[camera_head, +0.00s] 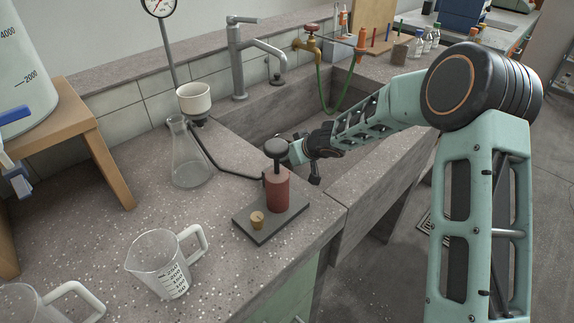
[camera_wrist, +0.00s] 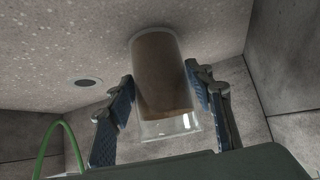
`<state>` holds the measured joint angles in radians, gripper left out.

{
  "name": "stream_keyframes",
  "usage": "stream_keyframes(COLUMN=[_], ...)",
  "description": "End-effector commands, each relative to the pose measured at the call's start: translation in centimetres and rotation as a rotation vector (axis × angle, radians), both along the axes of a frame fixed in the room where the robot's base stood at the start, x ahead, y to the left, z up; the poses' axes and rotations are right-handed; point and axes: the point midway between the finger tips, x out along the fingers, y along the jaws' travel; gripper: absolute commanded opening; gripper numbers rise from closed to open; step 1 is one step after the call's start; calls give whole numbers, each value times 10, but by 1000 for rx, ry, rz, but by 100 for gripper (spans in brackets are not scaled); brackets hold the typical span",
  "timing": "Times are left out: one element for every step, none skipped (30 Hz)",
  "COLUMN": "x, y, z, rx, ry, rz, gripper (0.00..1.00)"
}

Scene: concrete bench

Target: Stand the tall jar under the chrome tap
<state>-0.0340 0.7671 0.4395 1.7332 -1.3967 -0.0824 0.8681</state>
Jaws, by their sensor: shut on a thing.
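The tall jar (camera_wrist: 162,72) is a clear glass cylinder with brown contents, seen in the wrist view. My gripper (camera_wrist: 160,88) is shut on its sides, with one finger left and one right. The jar's far end is close to the speckled basin floor; I cannot tell if it touches. In the head view my gripper (camera_head: 305,150) is low over the sink, and the jar is hidden. The chrome tap (camera_head: 238,60) stands at the sink's back edge, left of and behind my gripper, its spout reaching over the basin.
A brass tap (camera_head: 311,45) with a green hose (camera_head: 338,108) is right of the chrome tap. A drain (camera_wrist: 88,82) shows near the jar. A red cylinder (camera_head: 277,190) on a dark plate, a flask (camera_head: 186,160) and a measuring jug (camera_head: 160,265) stand on the bench.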

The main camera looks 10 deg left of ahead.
Motion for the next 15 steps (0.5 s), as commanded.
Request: stream_keyframes(x=[0,0,0,0,0,0,0,0,0,0,0,0,0,0,0], y=[1,1,1,1,1,1,1,1,1,1,1,0,0,0,0], z=[-7,-7,-7,-6,-6,-5,-5,-5,-5,-6,-6,-8,-7,-7,-7], rx=[1,1,1,1,1,1,1,1,1,1,1,0,0,0,0], ry=[-2,-2,-1,-1,-1,-1,-1,-1,-1,-1,-1,1,1,1,1], rz=[2,2,1,1,1,1,1,1,1,1,1,1,1,1,1], gripper=[16,16,16,16,16,16,16,16,16,16,16,49,52,56,60])
